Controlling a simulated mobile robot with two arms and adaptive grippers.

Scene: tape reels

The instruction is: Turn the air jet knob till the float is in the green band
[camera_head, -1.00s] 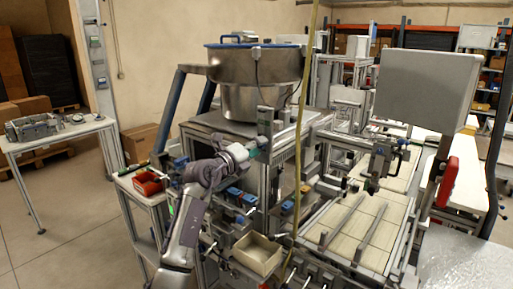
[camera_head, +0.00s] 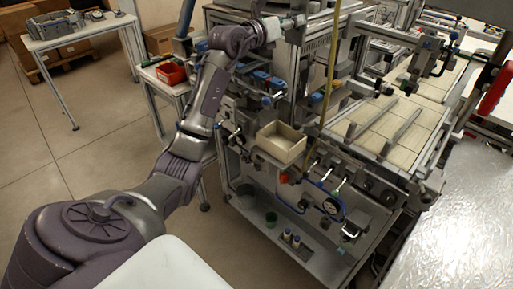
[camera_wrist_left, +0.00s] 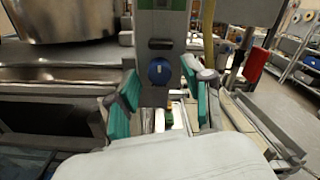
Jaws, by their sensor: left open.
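A blue round knob (camera_wrist_left: 159,70) sits on the front of a grey upright block (camera_wrist_left: 162,25) in the left wrist view. It looks like the air jet knob. My left gripper (camera_wrist_left: 160,93) is open, with one teal-padded finger on each side of the knob in the picture. No contact with the knob shows. In the head view my left gripper (camera_head: 285,27) is at the top of the machine frame, small and partly hidden by its own arm. A green patch shows at the block's top edge, but I cannot make out a float. My right gripper is not in view.
A steel bowl (camera_wrist_left: 62,18) stands left of the block in the wrist view. A red bin (camera_head: 171,73) stands left.

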